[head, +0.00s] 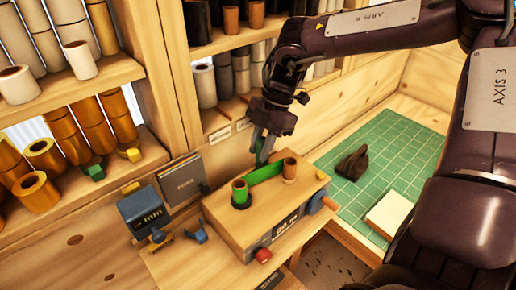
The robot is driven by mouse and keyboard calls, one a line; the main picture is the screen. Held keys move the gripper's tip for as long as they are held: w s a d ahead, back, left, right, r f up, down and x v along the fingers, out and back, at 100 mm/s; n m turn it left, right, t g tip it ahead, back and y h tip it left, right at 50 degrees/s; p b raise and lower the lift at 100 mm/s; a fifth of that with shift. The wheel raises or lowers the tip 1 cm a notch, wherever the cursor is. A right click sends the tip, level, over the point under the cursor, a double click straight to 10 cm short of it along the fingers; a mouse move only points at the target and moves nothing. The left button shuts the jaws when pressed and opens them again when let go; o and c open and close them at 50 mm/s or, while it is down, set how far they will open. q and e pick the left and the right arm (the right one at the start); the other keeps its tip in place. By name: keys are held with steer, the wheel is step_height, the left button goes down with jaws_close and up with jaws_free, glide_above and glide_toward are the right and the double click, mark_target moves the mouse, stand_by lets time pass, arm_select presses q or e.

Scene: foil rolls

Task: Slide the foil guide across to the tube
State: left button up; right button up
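A wooden winding box (255,215) stands on the bench. On its top, a green roll (240,190) stands upright at the left in a dark ring, and a brown tube (290,167) stands upright at the right. A green foil strip (265,173) stretches from the roll towards the tube. My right gripper (263,157) points down just behind and above the strip, left of the tube. A bit of green shows by its fingers. I cannot make out a separate foil guide or whether the fingers hold anything. My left gripper is out of view.
A dark meter box (144,212) and a blue clip (196,230) lie left of the winding box. A green cutting mat (395,155) at the right carries a dark brown tool (352,163) and a pale block (389,214). Shelves of rolls stand behind and left.

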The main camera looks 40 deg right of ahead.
steer(key=o, duration=0.3)
steer(key=shift+d, duration=0.25)
steer(key=shift+a, duration=0.1)
steer(key=shift+r, duration=0.3)
steer(key=b+v, duration=0.2)
steer(key=v, duration=0.5)
steer(key=shift+d, duration=0.25)
